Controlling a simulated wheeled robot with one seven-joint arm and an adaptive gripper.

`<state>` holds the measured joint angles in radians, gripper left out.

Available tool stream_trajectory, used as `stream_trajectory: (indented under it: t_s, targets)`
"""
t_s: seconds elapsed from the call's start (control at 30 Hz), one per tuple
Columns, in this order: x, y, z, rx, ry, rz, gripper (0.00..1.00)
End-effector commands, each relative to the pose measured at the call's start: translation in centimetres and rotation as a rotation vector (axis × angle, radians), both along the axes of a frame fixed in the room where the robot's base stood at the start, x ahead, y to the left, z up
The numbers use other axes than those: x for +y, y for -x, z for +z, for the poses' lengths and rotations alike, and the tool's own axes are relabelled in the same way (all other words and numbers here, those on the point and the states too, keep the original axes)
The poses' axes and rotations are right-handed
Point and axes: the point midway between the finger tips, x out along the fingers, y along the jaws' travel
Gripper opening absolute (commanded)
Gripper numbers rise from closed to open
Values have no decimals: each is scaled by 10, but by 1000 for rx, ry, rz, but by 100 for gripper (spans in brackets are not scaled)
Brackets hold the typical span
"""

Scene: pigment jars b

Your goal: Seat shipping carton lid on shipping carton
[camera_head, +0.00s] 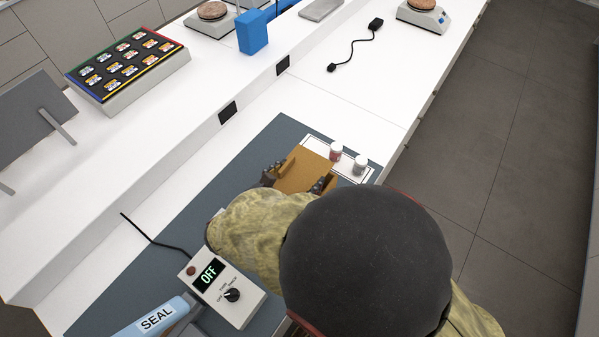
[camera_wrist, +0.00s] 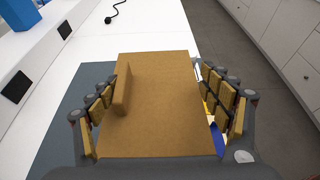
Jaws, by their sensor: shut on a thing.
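A flat brown cardboard piece, which looks like the shipping carton lid (camera_head: 301,172), is between the fingers of my gripper (camera_head: 295,180). In the wrist view the lid (camera_wrist: 165,110) fills the middle, with a thin upright brown flap (camera_wrist: 122,90) on its left part. The jointed fingers of my gripper (camera_wrist: 160,88) flank it left and right, shut on it. I cannot make out the shipping carton as a separate piece; the lid, my gripper and my arm may hide it.
A red-labelled jar (camera_head: 336,151) and a grey jar (camera_head: 360,164) stand on a white card (camera_head: 368,176) just beyond the lid. A sealer box reading OFF (camera_head: 222,292) and a blue SEAL handle (camera_head: 155,318) are lower left. The white bench (camera_head: 370,105) is mostly clear behind.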

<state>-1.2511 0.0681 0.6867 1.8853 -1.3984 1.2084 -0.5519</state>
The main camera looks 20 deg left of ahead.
Motion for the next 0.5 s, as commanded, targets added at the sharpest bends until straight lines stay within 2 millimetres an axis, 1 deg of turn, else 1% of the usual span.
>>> stream_trajectory:
  t_s: [0.5]
  targets:
    - [0, 0, -45, 0, 1, 0, 54]
